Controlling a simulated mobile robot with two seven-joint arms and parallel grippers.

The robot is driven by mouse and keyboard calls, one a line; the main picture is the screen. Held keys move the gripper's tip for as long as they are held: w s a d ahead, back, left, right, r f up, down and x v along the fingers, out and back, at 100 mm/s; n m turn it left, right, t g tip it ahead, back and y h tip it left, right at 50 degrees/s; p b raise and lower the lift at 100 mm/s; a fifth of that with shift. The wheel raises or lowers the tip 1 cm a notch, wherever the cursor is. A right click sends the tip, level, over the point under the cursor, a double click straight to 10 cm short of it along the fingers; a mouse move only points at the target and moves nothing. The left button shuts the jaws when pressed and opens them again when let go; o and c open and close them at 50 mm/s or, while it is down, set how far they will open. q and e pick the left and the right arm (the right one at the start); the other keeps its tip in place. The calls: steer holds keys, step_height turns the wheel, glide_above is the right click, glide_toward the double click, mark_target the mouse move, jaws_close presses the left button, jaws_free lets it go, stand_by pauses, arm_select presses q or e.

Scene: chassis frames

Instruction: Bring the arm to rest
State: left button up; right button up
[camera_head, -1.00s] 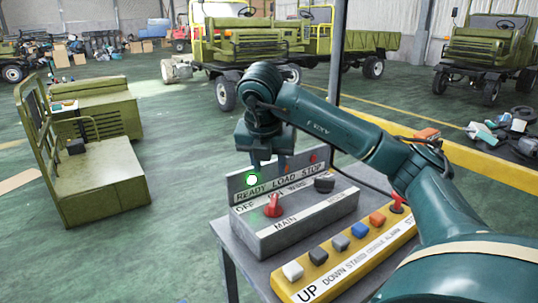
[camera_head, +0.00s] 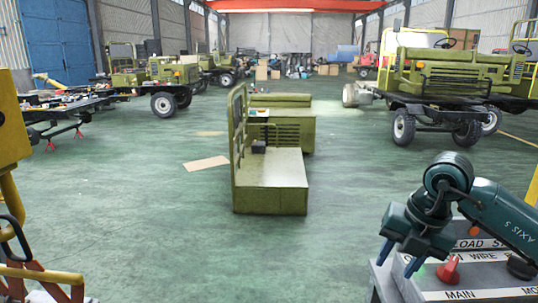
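My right arm comes in from the lower right. Its dark teal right gripper (camera_head: 399,261) points down at the left end of a grey control box (camera_head: 480,283). The two blue fingers are apart with nothing visible between them. I cannot tell whether they touch the box. A red knob (camera_head: 449,270) stands on the box above the word MAIN. A label plate (camera_head: 476,244) behind it is partly covered by the gripper and arm. My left gripper is not in view.
A green vehicle body part (camera_head: 270,180) stands on the open green floor in the middle. Yellow equipment (camera_head: 10,120) fills the left edge.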

steer(key=s+a+f+n+g+y, duration=0.1)
steer(key=s+a+f+y, duration=0.15)
steer(key=a, duration=0.35)
steer(key=s+a+f+n+g+y, duration=0.1)
steer(key=s+a+f+n+y, duration=0.1)
steer(key=a+y, duration=0.3)
steer(key=s+a+r+m+t+y, duration=0.1)
steer(key=s+a+r+m+y, duration=0.1)
steer(key=a+y, duration=0.4)
steer(key=s+a+r+m+t+y, duration=0.1)
steer(key=a+r+m+y, duration=0.1)
steer(key=a+y, duration=0.4)
steer(key=w+d+f+m+t+h, duration=0.1)
steer(key=d+f+m+t+h, duration=0.2)
steer(key=f+m+t+h, duration=0.5)
steer(key=w+d+f+m+t+h, duration=0.25)
steer(key=m+t, duration=0.45)
steer(key=m, duration=0.4)
steer(key=s+d+f+m+g+h, duration=0.2)
steer(key=s+f+m+g+h, duration=0.1)
steer(key=s+f, duration=0.3)
steer(key=s+d+f+m+g+h, duration=0.3)
steer(key=s+f, duration=0.4)
steer(key=f, duration=0.4)
steer(key=shift+m+h, duration=0.5)
steer(key=shift+h, duration=0.1)
steer(key=shift+d, duration=0.1)
